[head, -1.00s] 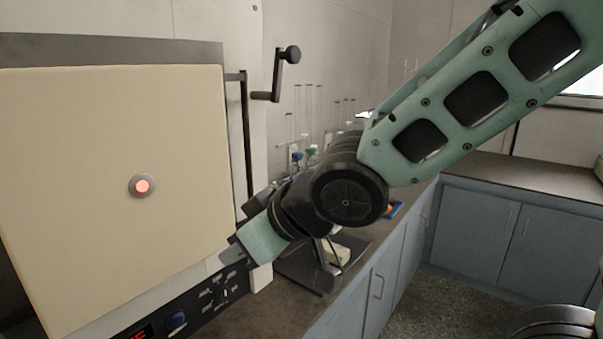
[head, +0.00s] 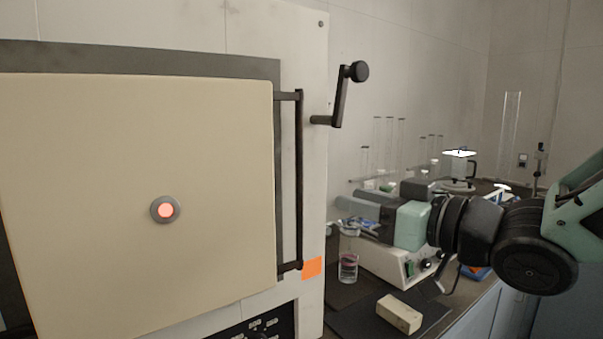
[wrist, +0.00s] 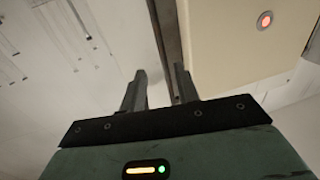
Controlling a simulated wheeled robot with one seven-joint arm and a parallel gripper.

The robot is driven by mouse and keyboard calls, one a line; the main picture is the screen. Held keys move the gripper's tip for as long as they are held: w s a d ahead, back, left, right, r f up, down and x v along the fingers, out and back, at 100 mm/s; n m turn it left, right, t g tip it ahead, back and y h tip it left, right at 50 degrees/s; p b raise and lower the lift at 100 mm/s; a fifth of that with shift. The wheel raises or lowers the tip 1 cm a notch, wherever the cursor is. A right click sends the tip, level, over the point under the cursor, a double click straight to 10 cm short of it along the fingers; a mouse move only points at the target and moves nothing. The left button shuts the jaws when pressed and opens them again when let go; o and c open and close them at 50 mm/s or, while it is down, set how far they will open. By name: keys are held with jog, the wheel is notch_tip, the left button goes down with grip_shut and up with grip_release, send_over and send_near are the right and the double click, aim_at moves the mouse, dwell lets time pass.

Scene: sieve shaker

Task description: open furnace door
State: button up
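The furnace door (head: 90,200) is a large cream panel with a glowing red-orange peephole at the left of the head view. It looks shut. Its dark vertical bar handle (head: 299,180) runs along its right edge. My gripper (head: 345,208) is to the right of the handle in the head view, with its fingers pointing left toward it and a visible gap between. In the wrist view my gripper (wrist: 157,85) is open and empty, its two fingers apart. A dark bar, apparently the handle (wrist: 163,35), lines up with the gap ahead of the fingertips.
A crank lever (head: 343,95) with a black knob sticks out from the furnace front. A beaker (head: 348,266), a pale block (head: 399,313) and glassware stand on the bench at right, below and behind my gripper. A control panel (head: 262,328) lies below the door.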

aim_at(302, 188)
jog(key=p+x, duration=0.3)
jog(key=p, duration=0.6)
jog(key=shift+w+a+r, duration=0.2)
jog(key=shift+a, duration=0.15)
jog(key=p, duration=0.3)
jog(key=shift+w+a, duration=0.1)
jog(key=shift+w, duration=0.05)
jog(key=p+x, duration=0.1)
jog(key=x, duration=0.2)
jog(key=p+x, duration=0.1)
jog(key=x, duration=0.1)
jog(key=p+x, duration=0.1)
jog(key=x, duration=0.2)
jog(key=shift+w+a+f, duration=0.2)
jog(key=shift+a+f, duration=0.05)
jog(key=shift+f, duration=0.1)
grip_shut()
